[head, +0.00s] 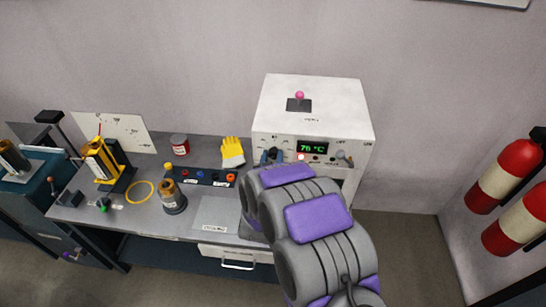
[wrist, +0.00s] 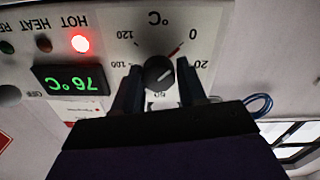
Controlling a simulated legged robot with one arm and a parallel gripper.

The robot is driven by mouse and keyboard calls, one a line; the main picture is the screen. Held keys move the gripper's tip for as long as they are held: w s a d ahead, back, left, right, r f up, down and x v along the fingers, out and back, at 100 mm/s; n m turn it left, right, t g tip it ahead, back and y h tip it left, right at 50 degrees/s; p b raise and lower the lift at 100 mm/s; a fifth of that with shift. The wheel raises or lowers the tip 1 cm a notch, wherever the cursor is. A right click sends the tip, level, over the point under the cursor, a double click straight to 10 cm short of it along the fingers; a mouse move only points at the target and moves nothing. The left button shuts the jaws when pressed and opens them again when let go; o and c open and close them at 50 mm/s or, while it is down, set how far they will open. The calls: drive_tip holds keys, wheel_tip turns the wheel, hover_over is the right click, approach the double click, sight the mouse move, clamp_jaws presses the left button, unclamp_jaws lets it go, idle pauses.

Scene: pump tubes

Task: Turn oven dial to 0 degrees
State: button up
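A thin red line (wrist: 176,50) lies between dial and 0; a pale mark on the knob is too small to read exactly. My gripper (wrist: 158,84) is open, one finger on each side of the dial; I cannot tell whether they touch it.
The red HOT lamp (wrist: 81,43) is lit beside the display (wrist: 72,82). A pink-knobbed lever (head: 299,96) stands on the oven top. Fire extinguishers (head: 505,170) hang at far right.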

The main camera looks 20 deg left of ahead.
drive_tip(key=o, duration=0.3)
drive_tip(key=shift+s+a, duration=0.1)
drive_tip(key=shift+s, duration=0.05)
drive_tip(key=shift+o, duration=0.5)
drive_tip(key=p+v, duration=0.6)
drive_tip(key=v, duration=1.1)
drive_tip(key=shift+f, duration=0.15)
